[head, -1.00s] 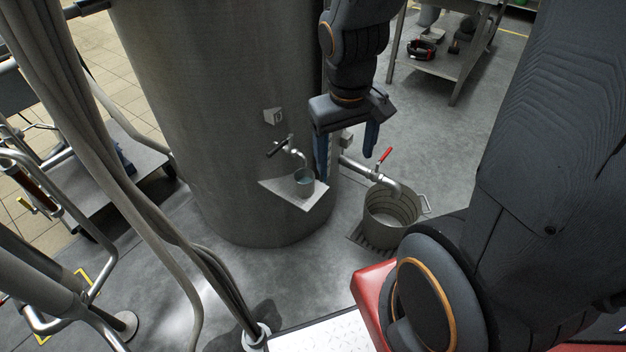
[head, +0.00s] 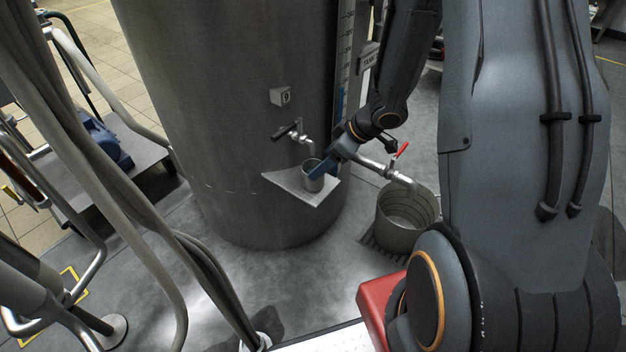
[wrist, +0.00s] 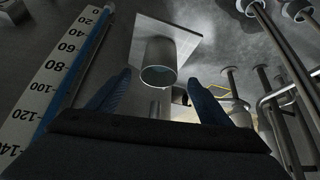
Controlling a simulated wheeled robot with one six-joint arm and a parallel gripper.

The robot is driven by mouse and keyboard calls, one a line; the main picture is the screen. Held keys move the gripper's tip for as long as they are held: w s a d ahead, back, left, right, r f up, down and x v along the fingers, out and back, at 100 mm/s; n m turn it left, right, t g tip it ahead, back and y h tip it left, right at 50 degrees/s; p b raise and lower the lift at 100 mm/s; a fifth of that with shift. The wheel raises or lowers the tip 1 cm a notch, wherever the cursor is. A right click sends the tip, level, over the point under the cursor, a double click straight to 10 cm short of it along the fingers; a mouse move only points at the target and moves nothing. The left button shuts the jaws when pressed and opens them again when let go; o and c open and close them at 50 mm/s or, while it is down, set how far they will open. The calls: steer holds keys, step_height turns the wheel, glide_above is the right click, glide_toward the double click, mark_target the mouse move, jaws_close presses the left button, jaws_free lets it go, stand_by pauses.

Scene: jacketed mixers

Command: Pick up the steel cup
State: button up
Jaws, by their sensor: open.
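The steel cup (head: 314,174) stands upright on a small grey shelf (head: 290,184) fixed to the front of the big tank, below a small tap (head: 300,135). In the wrist view the cup (wrist: 160,57) is ahead of my gripper, roughly midway between the fingers. My gripper (head: 328,166) is at the cup's right side in the head view, its blue fingers partly overlapping the cup. In the wrist view the gripper (wrist: 165,95) is open with both blue fingers spread and nothing between the tips that I can see touching.
The large steel tank (head: 225,110) rises behind the shelf. To the right, a steel bucket (head: 407,222) stands under a pipe with a red-handled valve (head: 402,149). A level scale (wrist: 65,70) runs close to my gripper at left. Hoses cross the left side.

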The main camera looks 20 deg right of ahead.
mark_target(308, 165)
steer(key=b+x, duration=0.2)
steer(key=x, duration=0.4)
steer(key=shift+w, duration=0.25)
steer(key=c, duration=1.2)
